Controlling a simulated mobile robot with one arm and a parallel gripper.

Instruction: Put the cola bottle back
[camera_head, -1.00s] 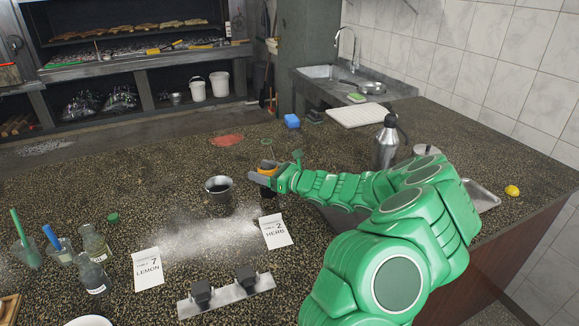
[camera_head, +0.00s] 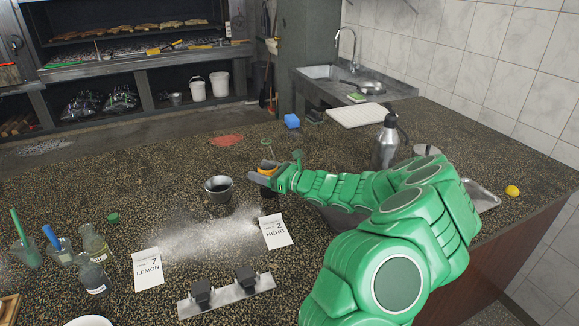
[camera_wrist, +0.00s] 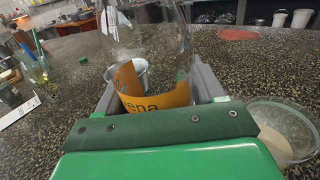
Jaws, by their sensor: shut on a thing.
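My gripper (camera_head: 263,180) is above the dark speckled counter near its middle. In the wrist view its grey jaws (camera_wrist: 160,95) are shut around a clear, see-through bottle (camera_wrist: 150,40). The bottle has an orange label (camera_wrist: 160,97) on which I read only "ena"; no cola name shows. Its top runs out of the wrist view.
A metal cup (camera_head: 219,189) stands just left of my gripper. Cards reading HERB (camera_head: 276,232) and LEMON (camera_head: 148,270) lie in front, with white powder between. Glass bottles (camera_head: 95,245) stand at left. A steel flask (camera_head: 386,148) stands right. A glass bowl (camera_wrist: 285,125) is near my gripper.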

